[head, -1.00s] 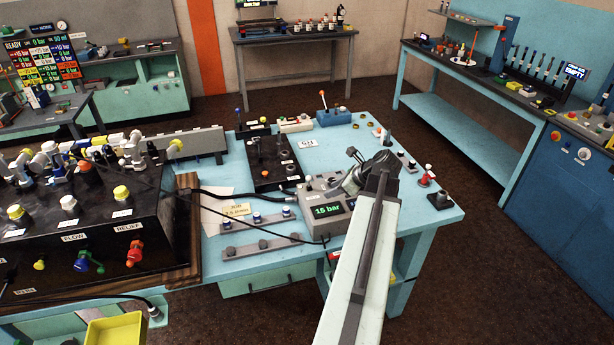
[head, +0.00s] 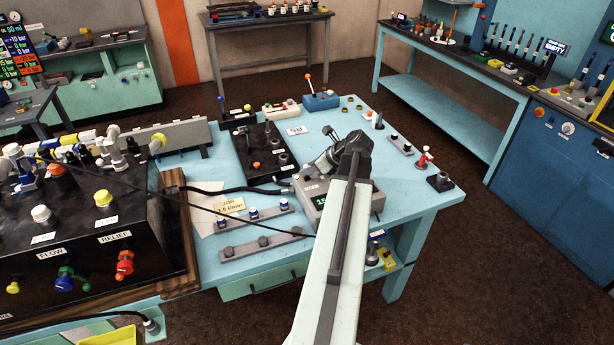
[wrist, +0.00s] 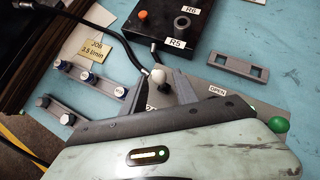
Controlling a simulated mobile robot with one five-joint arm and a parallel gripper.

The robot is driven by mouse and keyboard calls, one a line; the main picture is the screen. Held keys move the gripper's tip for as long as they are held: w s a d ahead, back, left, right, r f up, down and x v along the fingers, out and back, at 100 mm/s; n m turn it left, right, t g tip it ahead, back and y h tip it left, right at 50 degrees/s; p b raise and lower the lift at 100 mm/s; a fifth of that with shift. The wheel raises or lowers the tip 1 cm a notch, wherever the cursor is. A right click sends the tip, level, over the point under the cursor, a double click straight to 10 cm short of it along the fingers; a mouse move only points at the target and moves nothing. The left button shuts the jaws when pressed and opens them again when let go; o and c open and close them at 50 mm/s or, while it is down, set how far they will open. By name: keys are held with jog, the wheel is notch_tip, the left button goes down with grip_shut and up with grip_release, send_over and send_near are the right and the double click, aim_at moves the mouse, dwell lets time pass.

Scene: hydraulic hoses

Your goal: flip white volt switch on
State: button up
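No label reading "volt" is legible, so I cannot tell for sure which control is the white volt switch. In the wrist view a white ball-tipped lever (wrist: 158,76) stands upright on a grey surface. The gripper's dark end points left. I see nothing held.
A black box with knobs (head: 258,158) stands behind the grey box. Two grey rails (head: 262,246) lie on the blue table, left of my arm. A large black console (head: 80,235) is at the left. Several small controls stand along the table's right side. The floor to the right is open.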

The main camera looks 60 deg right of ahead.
jog(key=shift+b+x, duration=0.45)
jog(key=shift+x, duration=0.8)
jog(key=shift+s, duration=0.1)
grip_shut()
jog(key=shift+a+r+p, duration=0.25)
jog(key=shift+a+p, duration=0.05)
jog(key=shift+p, duration=0.3)
jog(key=shift+a+n+g+h+p, duration=0.3)
jog(key=shift+g+h, duration=0.2)
jog(key=shift+h, duration=0.1)
jog(key=shift+w+f+n+g+h, duration=0.4)
jog(key=shift+g+h, duration=0.2)
jog(key=shift+h, duration=0.1)
